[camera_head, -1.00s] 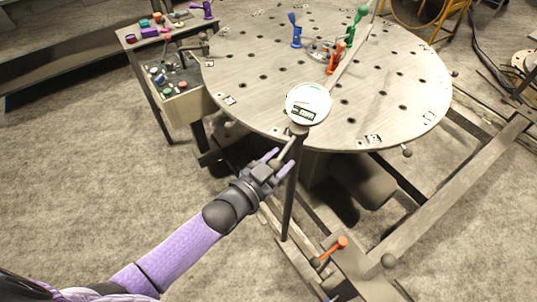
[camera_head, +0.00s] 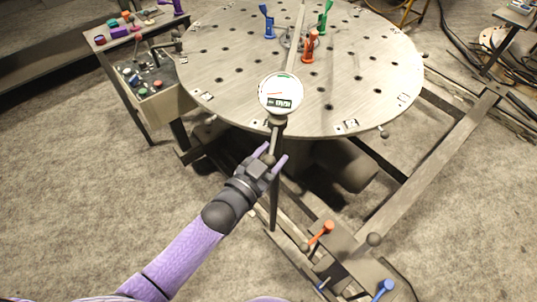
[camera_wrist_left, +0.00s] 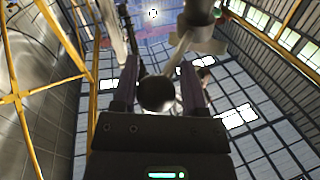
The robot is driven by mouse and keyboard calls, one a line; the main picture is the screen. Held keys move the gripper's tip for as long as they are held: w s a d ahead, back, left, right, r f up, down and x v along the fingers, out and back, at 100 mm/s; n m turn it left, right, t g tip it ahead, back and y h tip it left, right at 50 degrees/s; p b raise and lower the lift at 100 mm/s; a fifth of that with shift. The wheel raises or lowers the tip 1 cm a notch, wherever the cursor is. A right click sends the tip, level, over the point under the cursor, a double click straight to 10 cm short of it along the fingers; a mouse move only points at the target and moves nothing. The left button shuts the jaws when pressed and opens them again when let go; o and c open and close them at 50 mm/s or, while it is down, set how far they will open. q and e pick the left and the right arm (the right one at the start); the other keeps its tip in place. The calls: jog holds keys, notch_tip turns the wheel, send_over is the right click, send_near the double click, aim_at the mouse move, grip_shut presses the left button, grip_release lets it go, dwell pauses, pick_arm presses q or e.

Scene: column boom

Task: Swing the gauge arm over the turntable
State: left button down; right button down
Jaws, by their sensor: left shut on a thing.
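The gauge arm is a thin pale boom (camera_head: 294,45) with a round white dial (camera_head: 281,93) at its near end. It reaches over the turntable (camera_head: 222,75), a large round perforated disc, and passes between the blue clamp (camera_head: 268,24) and the orange clamp (camera_head: 310,46). A handle hangs below the dial. My left gripper (camera_head: 274,160) is shut on this handle just outside the near rim. In the left wrist view a dark round knob (camera_wrist_left: 157,93) sits between the purple fingers. My right gripper is not in view.
A green clamp (camera_head: 325,15) stands on the disc. A side bench (camera_head: 95,38) with coloured parts and an open drawer (camera_head: 160,105) stands at left. Orange (camera_head: 321,233) and blue (camera_head: 384,289) levers rise from the frame at lower right. The floor at left is clear.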

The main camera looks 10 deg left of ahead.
pick_arm(q)
jog(key=shift+c, duration=2)
grip_release()
jog(key=shift+d+r, duration=0.15)
jog(key=shift+d, duration=0.1)
jog(key=shift+o, duration=0.7)
jog(key=shift+w+d, duration=0.1)
jog(key=shift+w, duration=0.05)
jog(key=shift+s+a, duration=0.2)
jog(key=shift+s, duration=0.05)
jog(key=p+v, duration=0.2)
jog(key=v, duration=0.7)
jog(key=shift+a, duration=0.2)
jog(key=shift+s, duration=0.15)
